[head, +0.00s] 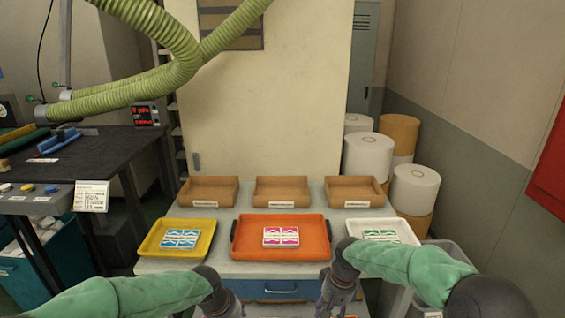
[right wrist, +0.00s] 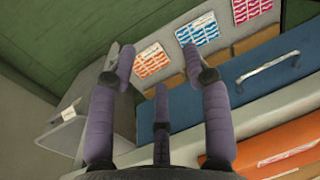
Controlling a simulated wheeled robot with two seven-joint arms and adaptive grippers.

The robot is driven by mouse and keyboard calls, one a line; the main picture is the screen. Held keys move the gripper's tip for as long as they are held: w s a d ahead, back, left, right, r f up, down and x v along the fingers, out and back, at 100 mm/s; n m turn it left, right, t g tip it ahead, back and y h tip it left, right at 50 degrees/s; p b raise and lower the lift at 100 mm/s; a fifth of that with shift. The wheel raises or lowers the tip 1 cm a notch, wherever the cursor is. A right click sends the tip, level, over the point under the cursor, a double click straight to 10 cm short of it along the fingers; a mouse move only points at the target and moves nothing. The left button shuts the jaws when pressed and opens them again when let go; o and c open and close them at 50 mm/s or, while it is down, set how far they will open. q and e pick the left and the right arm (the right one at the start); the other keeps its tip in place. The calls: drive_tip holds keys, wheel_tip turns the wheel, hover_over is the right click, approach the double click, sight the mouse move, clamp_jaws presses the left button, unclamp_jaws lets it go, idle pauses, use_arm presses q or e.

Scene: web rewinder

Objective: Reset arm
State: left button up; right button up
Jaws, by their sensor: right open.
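My right gripper (head: 338,290) hangs pointing down at the front edge of the grey table (head: 230,268), in front of the white tray. In the right wrist view its purple fingers (right wrist: 157,65) are spread open with nothing between them. My left gripper (head: 224,302) is low in front of the table, partly cut off by the bottom edge, so its fingers cannot be made out. Both green-sleeved arms are bent inward from the sides.
Yellow (head: 150,246), orange (head: 240,253) and white (head: 412,238) trays hold blue, pink and green patterned packs. Three empty brown trays (head: 282,180) stand behind. Below is a blue drawer (head: 265,288). Striped cards (right wrist: 197,30) show in the wrist view. White rolls (head: 368,158) stand right.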

use_arm(q)
drive_tip(key=s+d+f+n+g+h+p, duration=0.1)
drive_tip(key=s+f, duration=0.3)
drive_tip(key=f, duration=0.4)
drive_tip(key=s+d+f+g+h, duration=0.15)
drive_tip(key=s+f, duration=0.25)
drive_tip(key=f, duration=0.4)
use_arm(e)
drive_tip(key=s+a+f+m+y, duration=0.1)
drive_tip(key=s+f, duration=0.4)
drive_tip(key=f, duration=0.4)
drive_tip(key=s+a+f+y, duration=0.1)
drive_tip(key=s+a+f, duration=0.1)
drive_tip(key=s+f, duration=0.45)
use_arm(q)
drive_tip(key=s+f+n+p, duration=0.1)
drive_tip(key=s+f+n, duration=0.1)
drive_tip(key=s+f, duration=0.7)
drive_tip(key=s, duration=0.3)
drive_tip(key=shift+s+d+f+p, duration=0.2)
drive_tip(key=shift+s+f+p, duration=0.05)
drive_tip(key=shift+f+p, duration=0.15)
use_arm(e)
drive_tip(key=s+f+m, duration=0.2)
drive_tip(key=s+f, duration=0.6)
drive_tip(key=s, duration=0.5)
drive_tip(key=shift+s+a+f+t, duration=0.2)
drive_tip(key=shift+a+t, duration=0.05)
drive_tip(key=shift+t, duration=0.05)
